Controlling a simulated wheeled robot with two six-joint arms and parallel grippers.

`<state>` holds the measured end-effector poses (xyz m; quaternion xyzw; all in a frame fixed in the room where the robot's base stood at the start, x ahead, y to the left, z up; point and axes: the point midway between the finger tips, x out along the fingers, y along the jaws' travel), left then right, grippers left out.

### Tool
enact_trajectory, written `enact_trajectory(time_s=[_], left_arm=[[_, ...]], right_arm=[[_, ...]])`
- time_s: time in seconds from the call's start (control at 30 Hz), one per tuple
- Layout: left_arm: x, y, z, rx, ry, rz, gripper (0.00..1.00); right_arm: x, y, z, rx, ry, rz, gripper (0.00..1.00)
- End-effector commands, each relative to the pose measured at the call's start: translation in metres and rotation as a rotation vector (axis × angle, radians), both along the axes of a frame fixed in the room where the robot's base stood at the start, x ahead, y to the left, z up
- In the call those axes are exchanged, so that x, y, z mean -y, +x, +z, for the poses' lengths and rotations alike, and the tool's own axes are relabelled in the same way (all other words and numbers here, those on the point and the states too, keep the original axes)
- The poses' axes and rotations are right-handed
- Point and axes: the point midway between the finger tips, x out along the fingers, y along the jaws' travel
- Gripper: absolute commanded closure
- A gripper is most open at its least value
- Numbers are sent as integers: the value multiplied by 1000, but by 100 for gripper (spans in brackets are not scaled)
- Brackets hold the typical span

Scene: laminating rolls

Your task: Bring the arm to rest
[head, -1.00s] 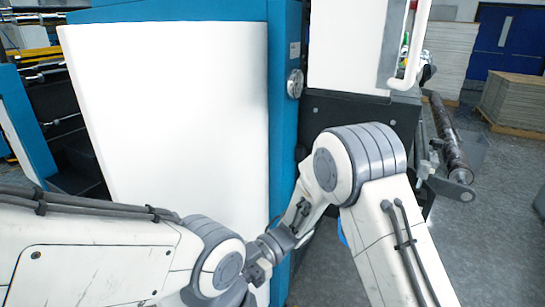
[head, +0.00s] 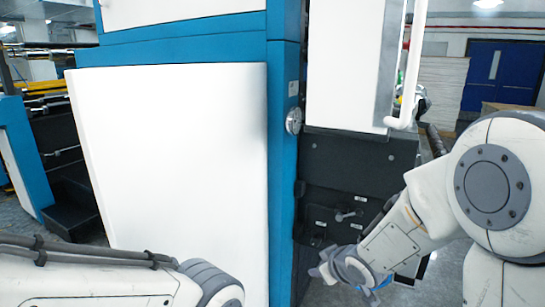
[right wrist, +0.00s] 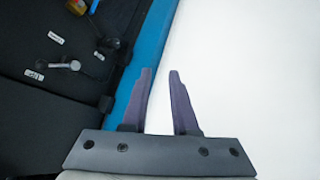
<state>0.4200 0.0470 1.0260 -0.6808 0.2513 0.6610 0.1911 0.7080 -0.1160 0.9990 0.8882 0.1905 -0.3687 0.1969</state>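My right arm comes in from the right of the head view, its forearm pointing down and to the left. My right gripper (head: 319,272) is in front of the machine's dark lower side, to the right of the blue post. In the right wrist view its two fingers (right wrist: 160,73) stand apart with nothing between them, so it is open and empty. My left arm crosses the lower left of the head view. Its gripper is below the picture edge, out of sight.
A machine with a large white panel (head: 170,180) and a blue post (head: 284,160) stands close in front. Its dark side (head: 345,165) carries small levers (head: 346,215). A white pipe (head: 411,80) hangs on the right. A blue door (head: 495,75) is far behind.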

Motion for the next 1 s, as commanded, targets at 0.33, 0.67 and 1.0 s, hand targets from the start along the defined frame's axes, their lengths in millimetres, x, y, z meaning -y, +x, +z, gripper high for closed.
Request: enact_trajectory(time_s=[0.33, 0.67, 1.0], left_arm=[[0, 0, 0, 0, 0, 0, 48], [0, 0, 0, 0, 0, 0, 48], [0, 0, -1, 0, 0, 0, 48]], right_arm=[[69, -106, -26, -380, 22, -438, 73], [37, -166, -21, -569, 46, -452, 73], [-34, -222, 5, -645, -45, -171, 73]])
